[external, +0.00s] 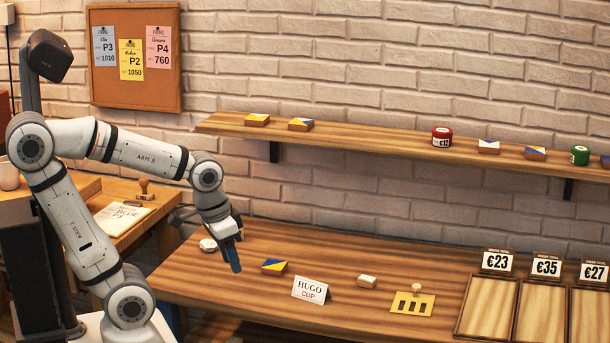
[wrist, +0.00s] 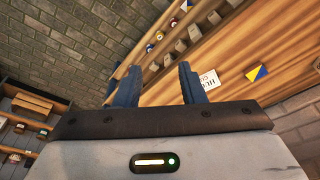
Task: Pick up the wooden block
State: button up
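My gripper (external: 233,260) hangs fingers down over the table's left part, well left of the block. In the wrist view its two blue fingers (wrist: 160,72) stand apart with nothing held between them. A blue-and-yellow topped block (external: 273,267) lies between my gripper and the card; it also shows in the wrist view (wrist: 257,73).
The HUGO CUP card (external: 311,289) stands left of the wooden block. Priced trays (external: 487,307) fill the table's right end. A wall shelf (external: 370,143) holds painted blocks and jars.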

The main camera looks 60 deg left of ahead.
jog(key=shift+o, duration=0.2)
jog(key=o, duration=0.6)
jog(key=shift+o, duration=0.2)
jog(key=n+t+y+b, duration=0.1)
jog(key=n+y+b, duration=0.1)
jog(key=n+b, duration=0.55)
send_over(368, 277)
jog(key=s+d, duration=0.2)
jog(key=s, duration=0.2)
notch_tip(368, 277, down, 14)
jog(key=shift+m+y, duration=0.3)
jog(key=shift+m, duration=0.15)
jog(key=shift+w+x, duration=0.25)
jog(key=shift+x, duration=1.75)
jog(key=shift+w+x, duration=0.25)
jog(key=shift+x, duration=1.8)
